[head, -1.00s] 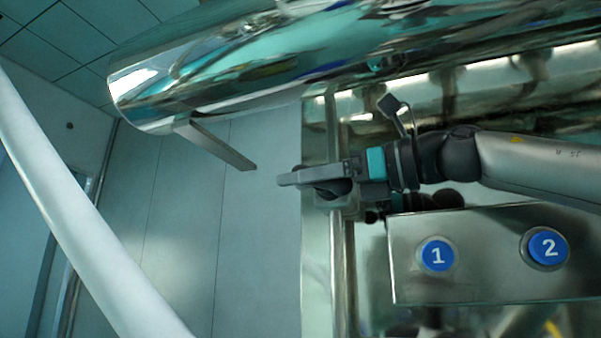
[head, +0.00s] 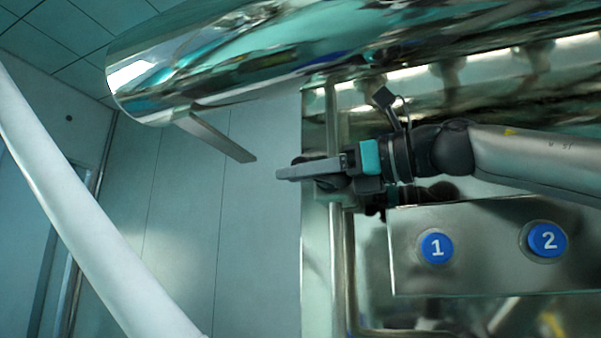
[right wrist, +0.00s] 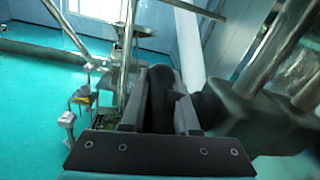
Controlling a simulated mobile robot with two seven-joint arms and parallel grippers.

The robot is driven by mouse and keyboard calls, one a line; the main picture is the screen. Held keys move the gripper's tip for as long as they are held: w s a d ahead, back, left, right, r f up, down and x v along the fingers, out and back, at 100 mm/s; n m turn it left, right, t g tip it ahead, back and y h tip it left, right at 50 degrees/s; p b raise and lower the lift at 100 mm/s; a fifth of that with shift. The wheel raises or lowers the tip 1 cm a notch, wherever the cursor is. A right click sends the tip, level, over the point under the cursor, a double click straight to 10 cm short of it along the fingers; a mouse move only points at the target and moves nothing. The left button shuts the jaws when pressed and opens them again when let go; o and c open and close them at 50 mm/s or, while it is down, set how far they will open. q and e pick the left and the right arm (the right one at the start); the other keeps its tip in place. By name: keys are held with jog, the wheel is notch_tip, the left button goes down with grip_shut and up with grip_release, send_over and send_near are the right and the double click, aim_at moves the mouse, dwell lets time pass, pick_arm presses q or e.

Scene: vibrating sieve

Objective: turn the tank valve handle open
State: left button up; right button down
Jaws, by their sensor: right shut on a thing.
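My right gripper (head: 312,172) reaches in from the right in the head view, in front of the metal stand below the shiny tank (head: 230,75). In the right wrist view my right gripper (right wrist: 162,112) has its two fingers on either side of a black handle (right wrist: 161,85), shut on it. In the head view the fingers hide most of this handle; a dark bit shows just above the finger. How far the handle is turned cannot be told. My left gripper is not in view.
A metal panel with blue buttons 1 (head: 436,247) and 2 (head: 547,240) sits just below my right forearm. A flat grey bar (head: 218,138) juts down from the tank, left of the gripper. A white pole (head: 85,220) crosses the left side.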

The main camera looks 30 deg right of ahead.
jog(key=t+y+b, duration=0.1)
jog(key=t+b, duration=0.1)
jog(key=b, duration=0.1)
jog(key=shift+r+t+y+b, duration=0.35)
jog(key=shift+t+y+b, duration=0.2)
jog(key=shift+b, duration=0.2)
jog(key=shift+s+d+r, duration=0.1)
jog(key=shift+r, duration=0.15)
jog(key=c, duration=0.7)
grip_release()
jog(key=shift+s+d+f+b, duration=0.2)
jog(key=shift+s+b, duration=0.15)
jog(key=shift+b, duration=0.1)
jog(key=s+d+b, duration=0.1)
jog(key=s+d, duration=0.1)
jog(key=s, duration=0.1)
jog(key=s+d+b, duration=0.1)
jog(key=s+d, duration=0.2)
jog(key=s+d+b, duration=0.1)
jog(key=s+d, duration=0.1)
jog(key=s, duration=0.2)
jog(key=shift+d, duration=0.2)
